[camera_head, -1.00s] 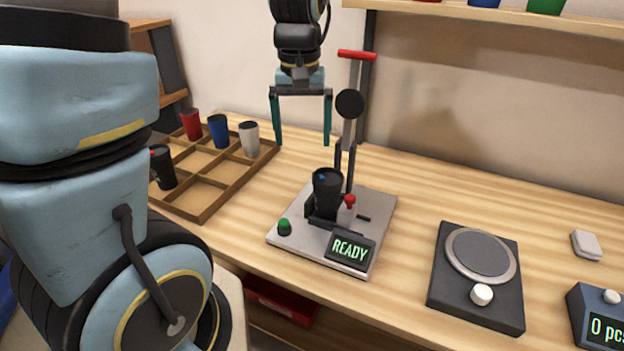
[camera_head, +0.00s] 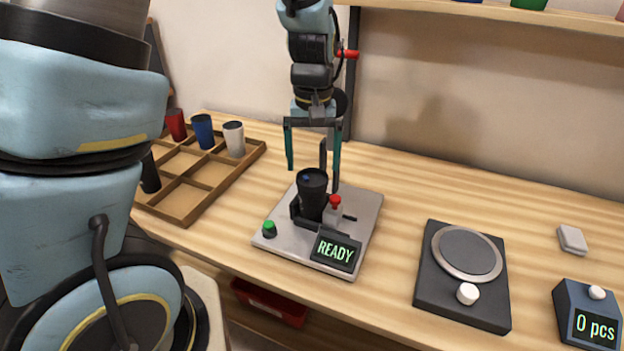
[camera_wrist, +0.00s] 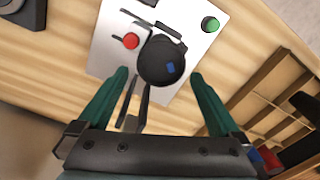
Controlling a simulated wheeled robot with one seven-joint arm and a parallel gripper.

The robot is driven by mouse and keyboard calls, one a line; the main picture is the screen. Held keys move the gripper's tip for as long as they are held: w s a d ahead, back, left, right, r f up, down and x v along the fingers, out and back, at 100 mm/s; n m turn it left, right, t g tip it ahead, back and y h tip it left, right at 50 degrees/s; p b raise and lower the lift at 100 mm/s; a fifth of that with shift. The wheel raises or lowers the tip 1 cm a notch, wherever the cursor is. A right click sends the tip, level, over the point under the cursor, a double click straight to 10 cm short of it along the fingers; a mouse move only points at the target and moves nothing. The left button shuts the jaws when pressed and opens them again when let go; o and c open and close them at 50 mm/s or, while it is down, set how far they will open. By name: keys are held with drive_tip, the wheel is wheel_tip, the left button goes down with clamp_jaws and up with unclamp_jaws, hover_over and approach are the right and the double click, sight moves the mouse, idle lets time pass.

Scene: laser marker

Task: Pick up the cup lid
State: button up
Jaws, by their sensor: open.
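A black cup stands upright in the holder of the laser marker (camera_head: 363,222), whose screen reads READY. Its black cup lid (camera_head: 312,178) is on top and carries a small blue mark. The lid also shows in the wrist view (camera_wrist: 164,60), ahead of the fingertips and roughly between their lines. My gripper (camera_head: 313,165) is open, with two green fingers pointing down, above and a little behind the cup. In the wrist view my gripper (camera_wrist: 158,72) is empty. The cup's body is mostly hidden under the lid there.
A wooden tray (camera_head: 209,203) with several cups stands at the left. The marker's lever with a red handle (camera_head: 347,54) rises close behind my gripper. A red button (camera_head: 335,201) sits beside the cup. A dark scale (camera_head: 460,297) and a counter box (camera_head: 590,316) stand at the right.

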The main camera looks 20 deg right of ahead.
sight(312, 179)
drive_tip(key=shift+f, duration=1.75)
drive_tip(key=c, duration=1.1)
drive_tip(key=shift+w+r, duration=0.1)
